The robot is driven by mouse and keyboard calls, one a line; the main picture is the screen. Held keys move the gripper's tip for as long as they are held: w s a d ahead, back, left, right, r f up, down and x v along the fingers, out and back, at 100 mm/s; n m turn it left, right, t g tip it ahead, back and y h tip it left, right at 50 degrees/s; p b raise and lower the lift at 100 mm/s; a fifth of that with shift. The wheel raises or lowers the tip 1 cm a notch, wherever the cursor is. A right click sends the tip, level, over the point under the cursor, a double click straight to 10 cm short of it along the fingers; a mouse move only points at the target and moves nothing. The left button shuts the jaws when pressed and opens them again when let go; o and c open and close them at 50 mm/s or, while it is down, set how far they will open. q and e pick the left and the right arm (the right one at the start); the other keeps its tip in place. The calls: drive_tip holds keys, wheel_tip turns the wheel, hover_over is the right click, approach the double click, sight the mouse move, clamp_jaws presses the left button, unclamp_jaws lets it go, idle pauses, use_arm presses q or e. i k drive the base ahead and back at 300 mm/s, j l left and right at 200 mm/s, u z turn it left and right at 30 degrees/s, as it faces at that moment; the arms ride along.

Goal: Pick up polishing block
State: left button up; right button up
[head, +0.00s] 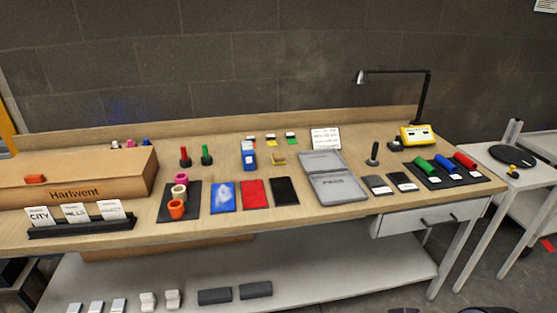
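I cannot tell for sure which thing is the polishing block. Two small dark grey flat blocks, one on the left (378,184) and one on the right (403,181), lie side by side near the front right edge of the workbench (330,215). A small tan block (278,159) sits near the middle of the bench, behind the coloured pads. A small orange block (35,179) rests on the large wooden box at the left. Two larger dark grey blocks (214,296) (256,290) lie on the lower shelf. Neither of my grippers is in view.
An open grey case (338,187) stands left of the small dark blocks. A black mat (430,178) with green, blue and red rolls lies to their right, with a lamp (424,95) behind. Blue, red and black pads (255,194) lie mid-bench. A card rack (80,229) stands front left.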

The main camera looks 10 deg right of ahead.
sight(277, 158)
drive_tip(key=i+l+u, duration=0.15)
drive_tip(key=u, duration=0.25)
drive_tip(key=i+l+u, duration=0.1)
drive_tip(key=l+u, duration=0.25)
drive_tip(key=i+l+u, duration=0.1)
drive_tip(key=u, duration=0.3)
drive_tip(key=i+l, duration=0.15)
drive_tip(key=l, duration=0.2)
drive_tip(key=i+l+u, duration=0.1)
drive_tip(key=l, duration=0.25)
drive_tip(key=i+l, duration=0.25)
drive_tip(key=i+l+u, duration=0.1)
drive_tip(key=l, duration=0.35)
drive_tip(key=i, duration=0.05)
